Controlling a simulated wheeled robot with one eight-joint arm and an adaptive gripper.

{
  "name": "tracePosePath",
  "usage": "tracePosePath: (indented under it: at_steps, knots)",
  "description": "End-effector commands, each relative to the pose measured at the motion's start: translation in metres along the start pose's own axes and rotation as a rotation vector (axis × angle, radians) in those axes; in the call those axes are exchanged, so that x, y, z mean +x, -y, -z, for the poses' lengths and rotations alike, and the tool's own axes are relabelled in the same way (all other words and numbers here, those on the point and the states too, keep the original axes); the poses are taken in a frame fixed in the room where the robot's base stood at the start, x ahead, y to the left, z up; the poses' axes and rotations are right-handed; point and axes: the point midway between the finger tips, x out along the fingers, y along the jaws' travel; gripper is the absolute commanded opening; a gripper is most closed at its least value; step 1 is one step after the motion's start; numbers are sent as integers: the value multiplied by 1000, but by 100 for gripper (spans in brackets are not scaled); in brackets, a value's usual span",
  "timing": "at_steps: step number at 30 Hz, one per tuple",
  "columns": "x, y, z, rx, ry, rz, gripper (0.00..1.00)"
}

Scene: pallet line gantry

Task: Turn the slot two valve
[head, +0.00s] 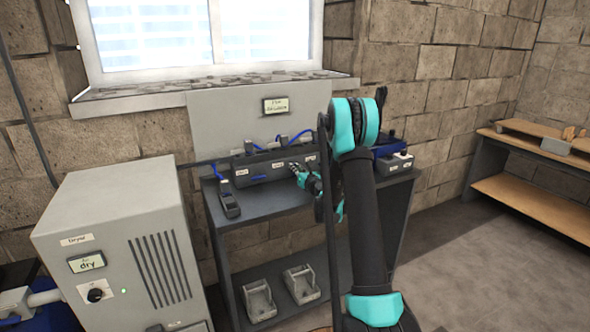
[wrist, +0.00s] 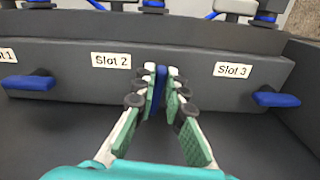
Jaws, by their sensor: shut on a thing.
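The slot two valve handle (wrist: 160,84) is a narrow blue lever, standing upright in the wrist view between the Slot 2 label (wrist: 111,61) and the Slot 3 label. My gripper (wrist: 160,80) is shut on it, with a green-padded finger on each side. In the head view my gripper (head: 306,178) is at the front of the dark valve manifold (head: 262,165), partly hidden by my arm. The handle's pivot is hidden by the fingers.
Blue handles at slot 1 (wrist: 28,82) and slot 3 (wrist: 277,99) lie sideways on either side. A dark handheld device (head: 229,198) lies on the bench, left of the manifold. A grey dryer cabinet (head: 120,240) stands at left. Open floor (head: 490,270) lies to the right.

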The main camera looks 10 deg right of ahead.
Motion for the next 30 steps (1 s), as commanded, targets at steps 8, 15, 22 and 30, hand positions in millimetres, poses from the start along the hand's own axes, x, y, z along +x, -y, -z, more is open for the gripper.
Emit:
tracePosePath:
  at_steps: [8,15,22,30]
  knots:
    - [-1,5,1,238,0,0,0]
    - [-1,9,3,466,0,1,0]
    - [-1,13,5,684,0,1,0]
    - [-1,16,9,941,0,1,0]
